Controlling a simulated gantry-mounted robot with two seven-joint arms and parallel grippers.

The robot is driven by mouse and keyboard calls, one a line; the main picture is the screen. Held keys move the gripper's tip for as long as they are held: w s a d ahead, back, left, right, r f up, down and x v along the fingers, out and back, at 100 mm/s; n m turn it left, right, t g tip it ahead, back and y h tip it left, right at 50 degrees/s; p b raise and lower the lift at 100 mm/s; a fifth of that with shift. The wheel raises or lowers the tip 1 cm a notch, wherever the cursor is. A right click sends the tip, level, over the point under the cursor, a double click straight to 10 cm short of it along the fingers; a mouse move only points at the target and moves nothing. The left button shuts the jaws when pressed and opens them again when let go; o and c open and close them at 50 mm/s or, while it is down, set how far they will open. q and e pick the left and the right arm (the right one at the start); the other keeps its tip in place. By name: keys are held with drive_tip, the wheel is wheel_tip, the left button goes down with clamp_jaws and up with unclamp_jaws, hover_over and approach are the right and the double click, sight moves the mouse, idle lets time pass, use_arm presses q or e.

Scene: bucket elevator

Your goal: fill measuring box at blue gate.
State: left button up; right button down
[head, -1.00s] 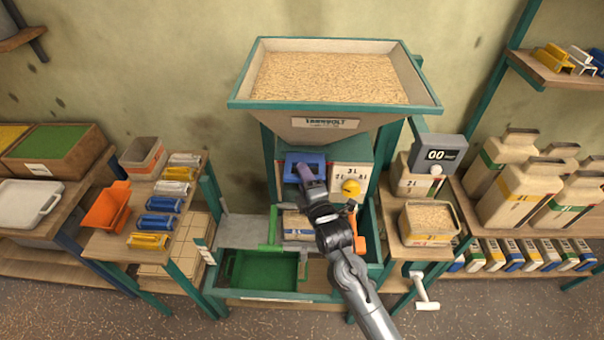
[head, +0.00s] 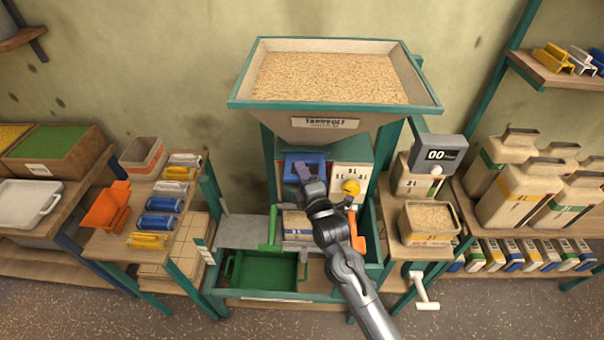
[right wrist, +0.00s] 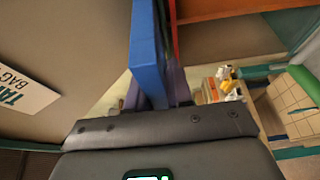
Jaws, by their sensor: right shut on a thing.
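The blue gate (head: 291,160) is on the front of the machine under the grain hopper (head: 330,123). My right gripper (head: 303,174) is at the gate and shut on it. In the right wrist view, a blue upright plate of the gate (right wrist: 146,50) stands between the purple fingers of my right gripper (right wrist: 153,88). The measuring box (head: 296,224) sits below the gate, partly hidden behind my right arm. I cannot tell how full it is. My left gripper is not in view.
A yellow knob (head: 351,187) is just right of the gate. An orange scoop (head: 106,207) and coloured blocks lie on the left bench. A grain-filled box (head: 429,220) stands right.

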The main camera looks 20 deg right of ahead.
sight(298, 181)
drive_tip(key=shift+s+a+r+p, duration=0.1)
drive_tip(key=shift+s+r+p, duration=0.05)
drive_tip(key=shift+s+p, duration=0.25)
drive_tip(key=s+p, duration=0.1)
drive_tip(key=s+a+p, duration=0.1)
drive_tip(key=s, duration=0.1)
drive_tip(key=shift+s+a, duration=0.1)
drive_tip(key=shift+s, duration=0.15)
drive_tip(key=shift+s+a, duration=0.1)
drive_tip(key=shift+s, duration=0.05)
drive_tip(key=shift+f, duration=0.2)
drive_tip(key=c, duration=1.1)
unclamp_jaws()
